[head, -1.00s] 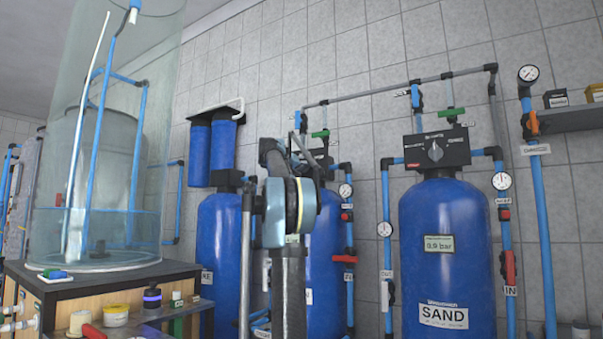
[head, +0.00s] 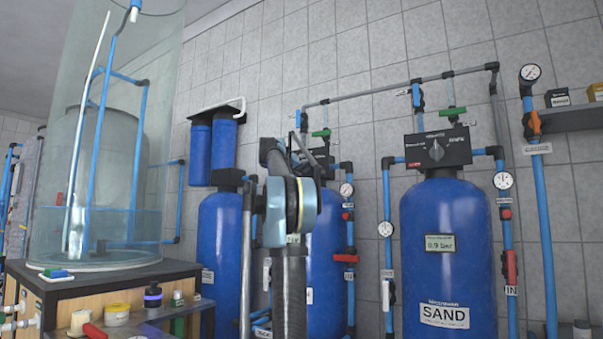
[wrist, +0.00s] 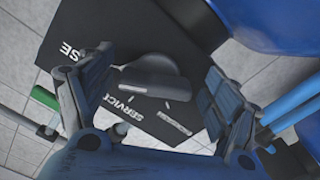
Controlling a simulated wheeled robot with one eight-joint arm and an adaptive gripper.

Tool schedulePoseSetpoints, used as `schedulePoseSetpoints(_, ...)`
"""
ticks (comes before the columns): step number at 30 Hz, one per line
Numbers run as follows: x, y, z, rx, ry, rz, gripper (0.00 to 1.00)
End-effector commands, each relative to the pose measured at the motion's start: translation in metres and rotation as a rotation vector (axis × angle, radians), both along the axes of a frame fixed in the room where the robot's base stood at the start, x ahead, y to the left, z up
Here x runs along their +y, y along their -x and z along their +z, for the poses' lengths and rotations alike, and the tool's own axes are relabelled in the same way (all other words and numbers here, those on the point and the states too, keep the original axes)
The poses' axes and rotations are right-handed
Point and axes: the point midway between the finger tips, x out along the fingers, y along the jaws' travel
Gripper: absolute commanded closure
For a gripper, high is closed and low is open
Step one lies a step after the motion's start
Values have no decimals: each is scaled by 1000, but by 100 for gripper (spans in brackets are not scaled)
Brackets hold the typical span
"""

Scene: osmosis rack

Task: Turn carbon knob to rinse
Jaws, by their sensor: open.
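In the wrist view a black control panel (wrist: 110,35) carries a dark knob (wrist: 155,75) with a bar-shaped grip on a round base. White lettering reads "SERVICE" below it, and a word ending in "SE" shows at the upper left. My gripper (wrist: 160,68) is open, with one finger on each side of the knob. A gap shows between each finger and the grip. In the head view my arm covers the front of the middle blue tank (head: 326,240), and its panel and knob are hidden there.
The sand tank (head: 449,250) stands to the right with its own black panel and knob (head: 436,150). Blue pipes (head: 387,200) and gauges (head: 346,189) run between the tanks. A bench (head: 110,275) with a clear cylinder stands at the left.

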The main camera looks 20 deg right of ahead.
Motion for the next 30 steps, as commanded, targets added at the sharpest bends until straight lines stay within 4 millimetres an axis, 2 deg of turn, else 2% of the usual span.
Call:
schedulePoseSetpoints(8,10,7,0,1,1,0,18)
schedulePoseSetpoints(21,72,55,-1,1,1,2,18)
schedulePoseSetpoints(30,93,71,-1,1,0,1,18)
